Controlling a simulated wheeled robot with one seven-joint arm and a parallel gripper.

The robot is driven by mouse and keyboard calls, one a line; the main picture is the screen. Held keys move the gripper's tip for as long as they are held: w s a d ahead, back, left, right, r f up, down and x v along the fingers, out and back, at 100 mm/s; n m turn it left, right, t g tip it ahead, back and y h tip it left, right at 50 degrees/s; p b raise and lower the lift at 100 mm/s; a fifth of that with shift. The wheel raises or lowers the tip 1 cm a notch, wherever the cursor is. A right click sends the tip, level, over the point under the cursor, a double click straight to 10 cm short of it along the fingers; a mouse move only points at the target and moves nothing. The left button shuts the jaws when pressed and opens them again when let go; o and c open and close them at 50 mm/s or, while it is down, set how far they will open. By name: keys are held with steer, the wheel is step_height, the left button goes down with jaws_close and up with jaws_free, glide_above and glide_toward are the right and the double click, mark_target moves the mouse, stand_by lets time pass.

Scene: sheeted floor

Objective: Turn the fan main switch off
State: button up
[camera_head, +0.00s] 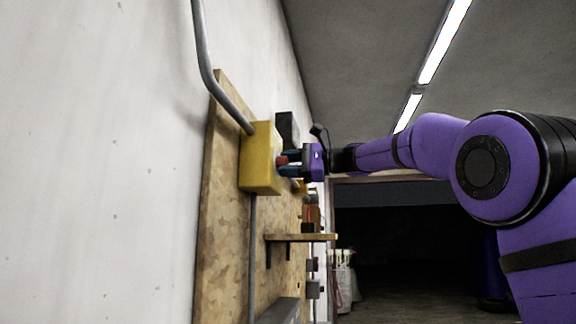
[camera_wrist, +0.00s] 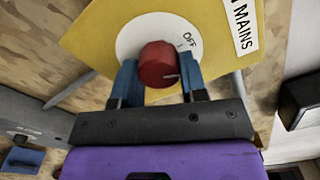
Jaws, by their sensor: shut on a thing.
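The fan main switch is a yellow box (camera_head: 261,165) on a wooden board on the left wall. In the wrist view its yellow face (camera_wrist: 95,38) carries a white dial (camera_wrist: 128,40) with a red knob (camera_wrist: 157,62). "OFF" is printed on the dial above and right of the knob, and a label (camera_wrist: 243,28) reads "MAINS". A pale mark sits at the knob's lower right. The red knob also shows in the head view (camera_head: 281,160). My gripper (camera_wrist: 159,72) has its blue fingers on both sides of the knob, shut on it. The fingers hide its lower sides.
The wooden board (camera_head: 227,190) carries a grey conduit (camera_head: 206,60) above the box, a dark box (camera_head: 287,130) beyond it and a small shelf (camera_head: 300,238) lower down. A grey box with a blue part (camera_wrist: 22,158) shows at lower left in the wrist view.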

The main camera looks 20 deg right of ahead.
steer(key=n, duration=0.4)
steer(key=shift+n, duration=0.3)
stand_by(0.3)
steer(key=o, duration=0.9)
steer(key=shift+d+r, duration=0.1)
steer(key=v, duration=1)
steer(key=shift+s+d, duration=0.2)
steer(key=shift+d, duration=0.05)
